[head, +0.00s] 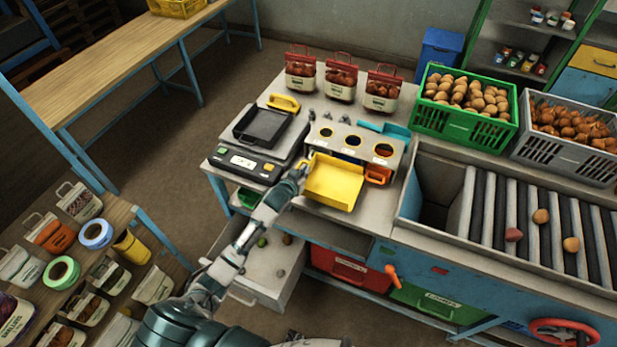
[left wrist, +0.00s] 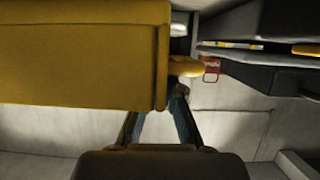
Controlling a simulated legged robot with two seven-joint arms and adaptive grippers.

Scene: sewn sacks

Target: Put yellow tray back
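The yellow tray (head: 333,182) sits at the front edge of the workbench, in front of a white dispenser box with round holes. In the left wrist view the tray (left wrist: 80,55) fills the upper left. My left gripper (head: 301,172) is at the tray's left side in the head view. In the left wrist view its fingers (left wrist: 166,92) are apart, with pale surface showing between them. Their tips are close to the tray's edge and a small yellow-orange part; whether they touch is unclear. My right gripper is not in view.
A scale (head: 245,160) bearing a black tray (head: 262,127) stands just left of the yellow tray. The white box (head: 352,140) is behind it, with an orange bin (head: 377,174) at right. A green crate (head: 465,122) and roller conveyor (head: 525,215) lie further right. An open drawer (head: 262,265) is below.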

